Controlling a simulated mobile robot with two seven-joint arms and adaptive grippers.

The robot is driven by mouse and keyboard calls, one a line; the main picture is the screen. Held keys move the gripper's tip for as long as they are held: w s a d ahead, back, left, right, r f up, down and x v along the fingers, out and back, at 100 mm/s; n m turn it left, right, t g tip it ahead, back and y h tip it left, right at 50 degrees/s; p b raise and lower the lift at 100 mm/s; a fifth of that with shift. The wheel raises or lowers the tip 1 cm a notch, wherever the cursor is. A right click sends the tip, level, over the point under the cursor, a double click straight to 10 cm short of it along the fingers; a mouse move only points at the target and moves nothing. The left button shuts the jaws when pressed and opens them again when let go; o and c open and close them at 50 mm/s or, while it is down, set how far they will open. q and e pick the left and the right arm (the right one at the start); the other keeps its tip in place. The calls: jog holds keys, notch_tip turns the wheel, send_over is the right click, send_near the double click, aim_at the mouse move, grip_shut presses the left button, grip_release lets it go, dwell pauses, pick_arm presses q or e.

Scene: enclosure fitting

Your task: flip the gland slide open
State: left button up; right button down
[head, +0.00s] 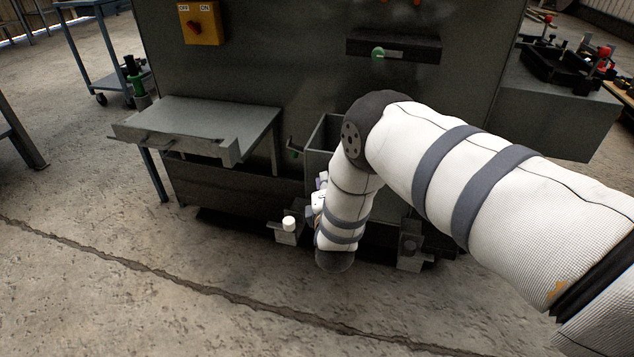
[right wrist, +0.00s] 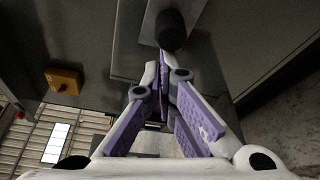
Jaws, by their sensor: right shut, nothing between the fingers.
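My right gripper (right wrist: 164,70) is shut and empty in the right wrist view, its purple-padded fingers meeting at the tips. A dark round knob (right wrist: 171,30) on a pale grey plate (right wrist: 148,22) lies just beyond the fingertips; I cannot tell whether they touch. I cannot tell for certain which part is the gland slide; this plate and knob may be it. In the head view the right gripper (head: 319,195) shows only partly, low in front of the cabinet, with my forearm hiding much of that area. My left gripper is not in view.
The dark cabinet (head: 270,60) carries a yellow OFF/ON switch box (head: 202,22) and a slot with a green knob (head: 377,53). A grey shelf (head: 200,120) juts out at left. A bracket with a white knob (head: 289,223) stands low. Open floor lies in front.

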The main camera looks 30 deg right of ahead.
jog(key=shift+s+d, duration=0.1)
jog(key=shift+s, duration=0.05)
